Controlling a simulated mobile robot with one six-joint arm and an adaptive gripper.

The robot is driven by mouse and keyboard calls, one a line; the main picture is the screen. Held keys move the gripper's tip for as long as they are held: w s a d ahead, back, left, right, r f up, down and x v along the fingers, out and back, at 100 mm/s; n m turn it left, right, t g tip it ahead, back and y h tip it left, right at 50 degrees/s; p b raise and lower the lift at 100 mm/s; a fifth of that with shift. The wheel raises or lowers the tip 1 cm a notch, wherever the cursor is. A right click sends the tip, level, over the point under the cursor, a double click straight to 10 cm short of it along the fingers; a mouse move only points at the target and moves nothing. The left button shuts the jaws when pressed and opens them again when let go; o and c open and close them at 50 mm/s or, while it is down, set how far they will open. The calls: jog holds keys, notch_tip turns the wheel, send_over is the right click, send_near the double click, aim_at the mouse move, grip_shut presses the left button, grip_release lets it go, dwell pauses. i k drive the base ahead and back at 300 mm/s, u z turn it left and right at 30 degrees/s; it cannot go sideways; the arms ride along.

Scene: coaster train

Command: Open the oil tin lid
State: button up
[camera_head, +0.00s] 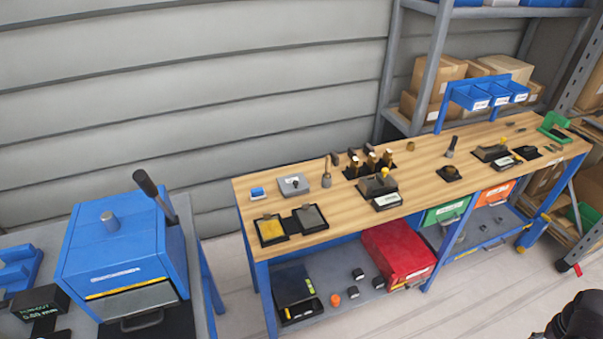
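A small grey, flat-topped box (294,185) with a dark knob and a faint label stands near the left end of the wooden workbench (335,205). It looks like the oil tin and its top looks closed, but the label is too small to read. A dark part that looks like my gripper (575,318) shows in the bottom right corner, cut off by the frame. It is far from the box, beyond the bench's front edge. Its fingers cannot be made out.
Two shallow black trays, one yellow inside (270,229) and one grey (310,218), lie in front of the box. A small blue item (257,193) is left of it, an upright tool (327,175) right. A blue machine (115,250) stands left. Floor in front is clear.

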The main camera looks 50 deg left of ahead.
aim_at(295, 182)
jog(key=u, duration=0.6)
jog(key=i, duration=0.85)
jog(key=u, duration=0.55)
